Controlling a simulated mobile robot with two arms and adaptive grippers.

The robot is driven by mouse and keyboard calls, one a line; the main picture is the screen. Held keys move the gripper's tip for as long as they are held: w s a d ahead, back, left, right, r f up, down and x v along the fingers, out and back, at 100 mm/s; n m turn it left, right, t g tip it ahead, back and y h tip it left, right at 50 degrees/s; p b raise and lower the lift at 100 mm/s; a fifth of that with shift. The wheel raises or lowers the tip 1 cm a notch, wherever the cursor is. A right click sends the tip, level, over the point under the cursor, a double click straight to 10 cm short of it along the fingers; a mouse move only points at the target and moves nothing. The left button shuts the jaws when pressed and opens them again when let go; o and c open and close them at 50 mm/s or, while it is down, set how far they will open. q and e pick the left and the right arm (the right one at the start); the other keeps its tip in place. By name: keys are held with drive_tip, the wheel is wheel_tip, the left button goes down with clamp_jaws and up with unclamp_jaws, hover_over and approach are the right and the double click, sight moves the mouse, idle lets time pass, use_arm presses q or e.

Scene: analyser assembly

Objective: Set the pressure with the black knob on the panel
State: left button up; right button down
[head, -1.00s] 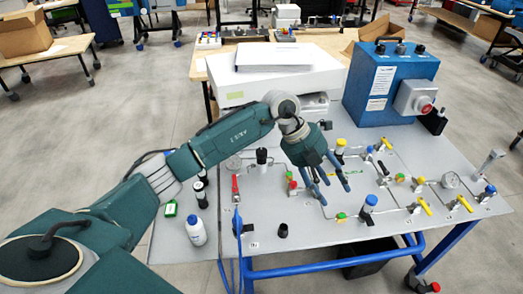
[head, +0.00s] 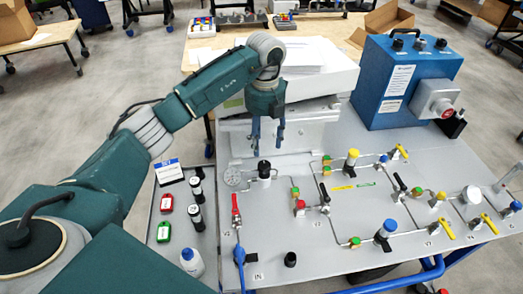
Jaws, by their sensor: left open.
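The panel (head: 330,235) is a light grey board with valves and fittings. A black knob (head: 264,167) stands upright on a fitting at its back left, beside a round pressure gauge (head: 233,177). My left gripper (head: 267,147) points down with its dark blue fingers open and apart. In the picture its fingertips are just above and behind the knob. I cannot tell the exact height gap, and the gripper seems to hold nothing. My right gripper is not in view.
A red-handled valve (head: 236,212) is left of the knob. Several yellow-, blue- and green-topped fittings fill the right side. A white box (head: 330,82) and a blue control box (head: 400,85) stand behind. A white bottle (head: 192,263) stands at the left, and a black cap (head: 290,259) in front.

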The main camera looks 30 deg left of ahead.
sight(264, 165)
use_arm(q)
drive_tip(key=f, duration=0.2)
drive_tip(key=f+p, duration=0.1)
drive_tip(key=f, duration=0.1)
drive_tip(key=f+p, duration=0.1)
drive_tip(key=f, duration=0.1)
drive_tip(key=shift+s+d+f, duration=0.1)
drive_tip(key=shift+s+d, duration=0.15)
wheel_tip(264, 165, down, 3)
drive_tip(key=shift+w+a+r+p, duration=0.15)
drive_tip(key=shift+p, duration=0.35)
drive_tip(key=shift+f, duration=0.7)
drive_tip(key=shift+c, duration=0.7)
drive_tip(key=c, duration=0.9)
drive_tip(key=shift+c, duration=0.4)
drive_tip(key=shift+f, duration=0.1)
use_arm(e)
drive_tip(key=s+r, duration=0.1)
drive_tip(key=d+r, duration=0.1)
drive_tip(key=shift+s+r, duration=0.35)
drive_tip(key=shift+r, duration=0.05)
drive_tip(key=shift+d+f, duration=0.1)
